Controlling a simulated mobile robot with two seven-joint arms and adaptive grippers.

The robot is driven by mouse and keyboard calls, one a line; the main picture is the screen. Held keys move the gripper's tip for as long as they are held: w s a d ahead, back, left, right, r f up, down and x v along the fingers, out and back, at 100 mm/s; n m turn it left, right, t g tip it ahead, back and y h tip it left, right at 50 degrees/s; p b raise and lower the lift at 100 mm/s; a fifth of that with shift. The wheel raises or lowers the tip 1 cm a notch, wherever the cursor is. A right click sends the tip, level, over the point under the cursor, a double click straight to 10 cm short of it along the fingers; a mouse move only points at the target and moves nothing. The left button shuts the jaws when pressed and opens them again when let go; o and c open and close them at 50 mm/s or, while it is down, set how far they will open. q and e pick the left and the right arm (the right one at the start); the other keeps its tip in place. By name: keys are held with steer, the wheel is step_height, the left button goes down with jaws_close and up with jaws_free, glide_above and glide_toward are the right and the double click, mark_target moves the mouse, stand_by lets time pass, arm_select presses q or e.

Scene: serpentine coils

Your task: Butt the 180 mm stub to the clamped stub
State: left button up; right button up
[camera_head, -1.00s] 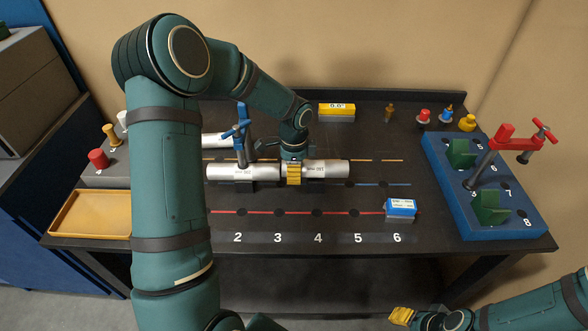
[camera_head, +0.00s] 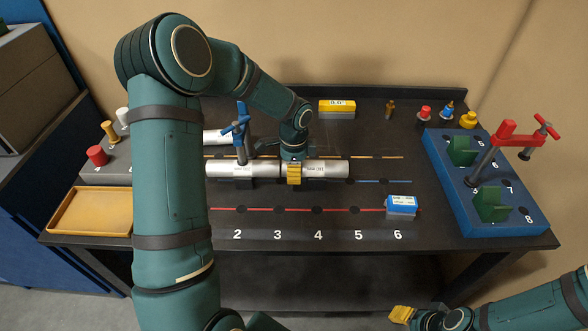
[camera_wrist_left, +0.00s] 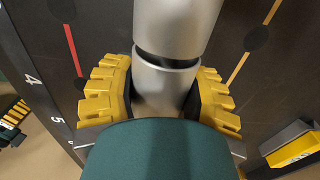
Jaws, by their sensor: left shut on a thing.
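The clamped stub (camera_head: 222,169) is a silver tube lying on the bench along the row of supports, under a blue clamp (camera_head: 239,142). The 180 mm stub (camera_head: 332,169) lies in line at its right, end to end with it. My left gripper (camera_head: 294,173) is shut around the 180 mm stub near its left end. In the left wrist view the held stub (camera_wrist_left: 165,82) sits between the yellow fingers. A dark band separates it from the clamped stub (camera_wrist_left: 176,25); I cannot tell whether the ends touch. My right gripper (camera_head: 402,314) is low at the front right, away from the stubs.
Another silver tube (camera_head: 217,137) lies behind. A blue-and-white block (camera_head: 401,205) sits by the 6 mark, and a yellow block (camera_head: 337,107) at the back. A blue fixture board (camera_head: 505,222) with a red clamp (camera_head: 508,133) stands right; a yellow tray (camera_head: 62,228) is at left.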

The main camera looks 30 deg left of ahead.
arm_select(q)
steer(key=shift+s+a, duration=0.2)
steer(key=shift+a, duration=0.2)
stand_by(0.7)
steer(key=o, duration=1.4)
